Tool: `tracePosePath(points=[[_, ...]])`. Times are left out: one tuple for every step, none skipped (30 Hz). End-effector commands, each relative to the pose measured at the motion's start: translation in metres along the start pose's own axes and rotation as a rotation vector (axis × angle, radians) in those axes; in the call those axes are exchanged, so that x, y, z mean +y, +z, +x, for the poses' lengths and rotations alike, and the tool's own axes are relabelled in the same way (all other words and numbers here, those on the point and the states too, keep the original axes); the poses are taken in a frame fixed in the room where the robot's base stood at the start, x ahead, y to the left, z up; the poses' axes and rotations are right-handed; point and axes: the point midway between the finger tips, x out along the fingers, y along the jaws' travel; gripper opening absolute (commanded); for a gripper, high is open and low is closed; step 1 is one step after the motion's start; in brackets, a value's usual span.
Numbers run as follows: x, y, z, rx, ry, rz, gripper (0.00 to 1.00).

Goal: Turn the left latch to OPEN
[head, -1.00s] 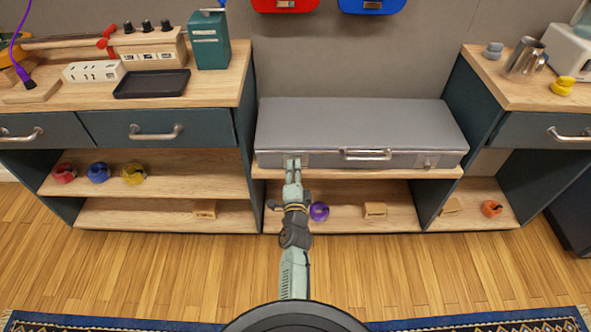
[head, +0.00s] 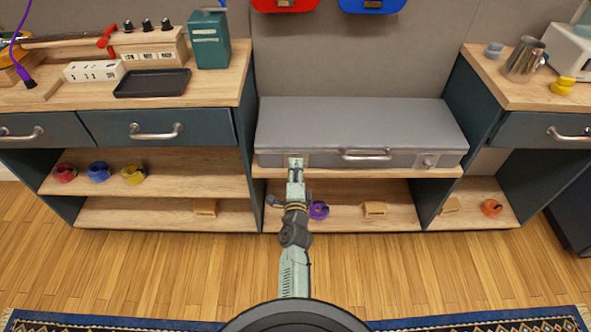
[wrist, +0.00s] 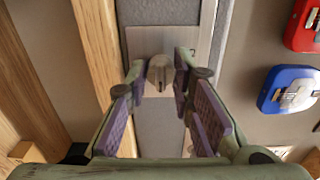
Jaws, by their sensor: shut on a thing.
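The grey case (head: 360,118) lies closed on the wooden shelf, with a handle (head: 367,154) in the middle of its front. The left latch, a small metal knob (wrist: 158,72) on a bright plate (wrist: 190,45), is between my fingertips in the wrist view. My gripper (head: 296,161) reaches the left end of the case front and is shut on this knob; it also shows in the wrist view (wrist: 159,75). In the head view my gripper mostly hides the left latch. The right latch (head: 427,162) is in plain view. No OPEN marking is readable.
The wooden shelf edge (wrist: 97,40) runs close beside the latch in the wrist view. Below, a purple ring-like object (head: 318,210) and a wooden block (head: 374,209) lie on the lower shelf. Red and blue boxes (head: 371,5) hang on the wall above the case.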

Motion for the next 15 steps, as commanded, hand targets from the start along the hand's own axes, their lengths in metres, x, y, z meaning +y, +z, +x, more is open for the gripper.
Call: tracePosePath(points=[[-0.0046, 0.0019, 0.0019, -0.003, -0.007, -0.001, 0.22], [-0.0046, 0.0019, 0.0018, -0.003, -0.008, -0.001, 0.24], [-0.0045, 0.0018, 0.0018, -0.003, -0.007, -0.001, 0.27], [-0.0044, 0.0017, 0.0017, -0.003, -0.007, -0.001, 0.29], [-0.0041, 0.0016, 0.0015, -0.003, -0.007, -0.001, 0.31], [-0.0037, 0.0015, 0.0013, -0.003, -0.006, -0.001, 0.34], [-0.0034, 0.0013, 0.0012, -0.002, -0.005, -0.001, 0.36], [-0.0031, 0.0012, 0.0011, -0.002, -0.005, -0.001, 0.38], [-0.0027, 0.0010, 0.0009, -0.002, -0.004, -0.001, 0.40], [-0.0024, 0.0009, 0.0009, -0.002, -0.004, -0.001, 0.42], [-0.0022, 0.0008, 0.0008, -0.001, -0.004, -0.001, 0.42], [-0.0019, 0.0007, 0.0007, -0.001, -0.003, -0.001, 0.42], [-0.0017, 0.0006, 0.0006, -0.001, -0.003, -0.001, 0.42], [-0.0016, 0.0006, 0.0005, -0.001, -0.003, -0.001, 0.42], [-0.0014, 0.0005, 0.0005, -0.001, -0.002, -0.001, 0.42]])
